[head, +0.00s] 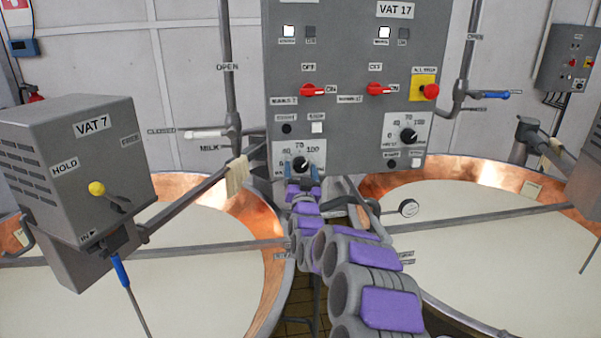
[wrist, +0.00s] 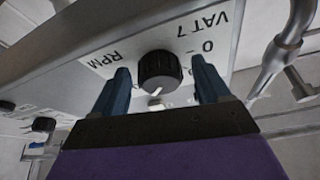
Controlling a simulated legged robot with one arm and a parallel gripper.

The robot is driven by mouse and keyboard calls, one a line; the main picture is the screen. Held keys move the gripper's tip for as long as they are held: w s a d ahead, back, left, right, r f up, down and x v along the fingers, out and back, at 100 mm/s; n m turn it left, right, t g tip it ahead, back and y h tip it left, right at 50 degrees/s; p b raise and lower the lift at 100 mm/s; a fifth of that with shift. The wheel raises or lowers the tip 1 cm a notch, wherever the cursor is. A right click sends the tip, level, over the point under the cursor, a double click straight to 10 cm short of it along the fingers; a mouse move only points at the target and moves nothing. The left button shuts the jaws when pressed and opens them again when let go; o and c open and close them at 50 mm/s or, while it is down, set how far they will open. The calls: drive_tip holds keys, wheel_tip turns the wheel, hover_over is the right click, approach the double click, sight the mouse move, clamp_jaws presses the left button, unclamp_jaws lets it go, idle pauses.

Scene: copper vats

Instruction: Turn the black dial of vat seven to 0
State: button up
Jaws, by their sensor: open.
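The black dial (head: 301,164) is on a white scale plate at the lower left of the grey control panel. The wrist view shows it close up as a round ribbed knob (wrist: 160,70) beside the printed words VAT 7 and RPM. Its white pointer mark faces the lower edge of that picture; a printed 0 is at the upper right of the knob. My gripper (head: 301,174) is at this dial. In the wrist view my gripper (wrist: 161,78) is open, one blue finger on each side of the knob, with a gap visible on both sides.
A second black dial (head: 408,135) is on the panel's right, under a red emergency button (head: 431,92). Two red switches (head: 314,90) sit above. A grey VAT 7 box (head: 90,150) with a yellow-knobbed lever stands left. Copper vats (head: 262,205) of white liquid flank my arm.

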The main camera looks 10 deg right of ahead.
drive_tip(key=shift+c, duration=0.4)
drive_tip(key=c, duration=1)
drive_tip(key=shift+o, duration=0.2)
